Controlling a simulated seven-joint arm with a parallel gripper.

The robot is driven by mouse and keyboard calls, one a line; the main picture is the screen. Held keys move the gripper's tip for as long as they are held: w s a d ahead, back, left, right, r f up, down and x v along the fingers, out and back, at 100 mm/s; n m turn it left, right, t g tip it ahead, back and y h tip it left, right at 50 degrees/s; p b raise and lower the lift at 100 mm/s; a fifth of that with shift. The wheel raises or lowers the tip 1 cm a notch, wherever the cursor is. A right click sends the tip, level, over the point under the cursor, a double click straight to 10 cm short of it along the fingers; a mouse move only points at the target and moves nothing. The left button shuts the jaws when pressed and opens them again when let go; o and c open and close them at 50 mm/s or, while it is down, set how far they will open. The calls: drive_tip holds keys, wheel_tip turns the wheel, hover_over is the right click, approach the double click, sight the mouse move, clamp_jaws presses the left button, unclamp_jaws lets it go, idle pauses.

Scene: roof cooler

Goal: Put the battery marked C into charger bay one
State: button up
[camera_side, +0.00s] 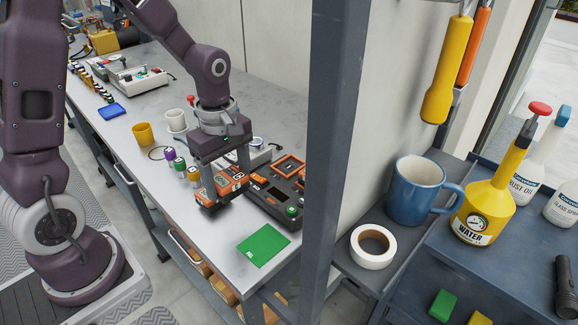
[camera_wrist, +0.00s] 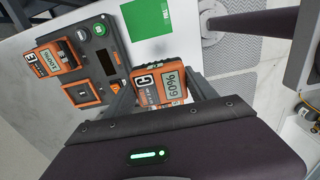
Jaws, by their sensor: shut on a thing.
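The battery marked C (camera_wrist: 168,86) is orange and black, with a display reading 60%. My gripper (camera_wrist: 163,92) is shut on it, with one finger at each side. In the side view the battery (camera_side: 222,188) hangs below my gripper (camera_side: 224,170), just left of the charger (camera_side: 272,192) and close to the bench top; the exact gap is hard to tell. The charger (camera_wrist: 97,58) also shows in the wrist view. One orange-framed bay (camera_wrist: 82,93) looks empty, with a small mark in it. Another bay holds a battery marked E (camera_wrist: 56,56), whose display appears to read 100%.
A green card (camera_side: 263,245) lies in front of the charger. Several small capped bottles (camera_side: 181,164), a yellow cup (camera_side: 143,134) and a white cup (camera_side: 176,121) stand left of my gripper. A dark post (camera_side: 336,150) rises at the bench's right end.

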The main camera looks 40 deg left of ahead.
drive_tip(key=shift+w, duration=0.1)
wheel_tip(320, 180, up, 4)
hover_over(289, 167)
wheel_tip(289, 167, down, 10)
drive_tip(key=shift+r, duration=0.1)
drive_tip(key=o, duration=1.8)
